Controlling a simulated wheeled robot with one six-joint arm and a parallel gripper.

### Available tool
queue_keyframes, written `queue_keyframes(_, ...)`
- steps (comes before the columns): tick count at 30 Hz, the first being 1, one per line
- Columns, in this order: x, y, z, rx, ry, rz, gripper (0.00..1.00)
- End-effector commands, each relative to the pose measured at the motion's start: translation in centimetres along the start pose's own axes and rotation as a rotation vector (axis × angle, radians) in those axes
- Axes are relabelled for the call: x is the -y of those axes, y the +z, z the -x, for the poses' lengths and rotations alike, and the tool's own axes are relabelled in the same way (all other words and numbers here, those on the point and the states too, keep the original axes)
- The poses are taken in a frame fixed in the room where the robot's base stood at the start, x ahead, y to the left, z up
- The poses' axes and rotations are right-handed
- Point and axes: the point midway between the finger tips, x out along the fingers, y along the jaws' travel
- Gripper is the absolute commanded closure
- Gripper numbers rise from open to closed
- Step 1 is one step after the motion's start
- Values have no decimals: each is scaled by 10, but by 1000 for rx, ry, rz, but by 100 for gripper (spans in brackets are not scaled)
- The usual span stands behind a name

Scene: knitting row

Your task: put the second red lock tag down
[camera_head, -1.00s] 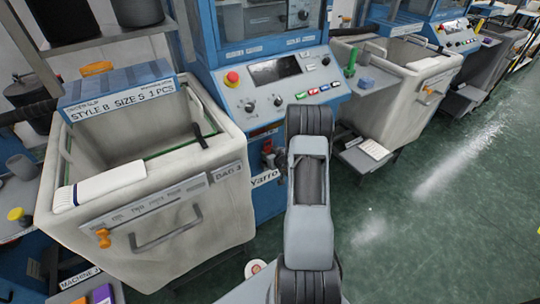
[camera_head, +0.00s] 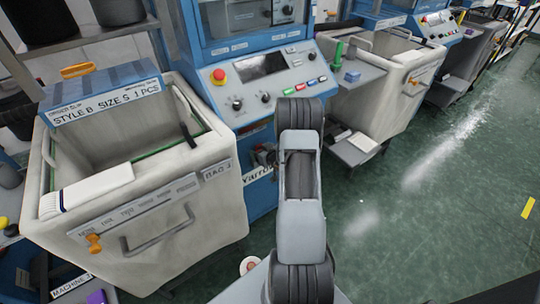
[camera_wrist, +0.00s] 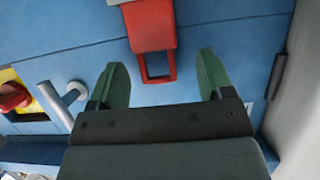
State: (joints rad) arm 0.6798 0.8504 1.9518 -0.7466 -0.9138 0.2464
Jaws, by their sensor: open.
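A red lock tag (camera_wrist: 152,28) with an open square loop at its lower end shows in the wrist view, against the blue machine panel (camera_wrist: 225,35). My gripper (camera_wrist: 162,64) has its two green fingers spread. The tag's loop lies between them in the picture, and neither finger touches it. I cannot tell whether the tag hangs on something, as its upper end is cut off by the frame edge. In the head view my own arm hides the gripper and the tag. I cannot tell a second tag apart.
A grey lever handle (camera_wrist: 62,98) and a red-and-yellow switch (camera_wrist: 14,98) are left of the fingers. A dark bar (camera_wrist: 276,90) stands right. In the head view a white bin (camera_head: 150,225) is left of my arm; green floor (camera_head: 430,225) is free at right.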

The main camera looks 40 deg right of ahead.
Motion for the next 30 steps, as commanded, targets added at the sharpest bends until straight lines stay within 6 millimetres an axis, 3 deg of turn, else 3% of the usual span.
queue_keyframes(9,-1,0,64,0,3,-1,26)
queue_keyframes(15,-1,0,92,0,3,-2,26)
queue_keyframes(21,0,0,106,0,1,-1,26)
queue_keyframes(30,0,1,108,1,0,-1,26)
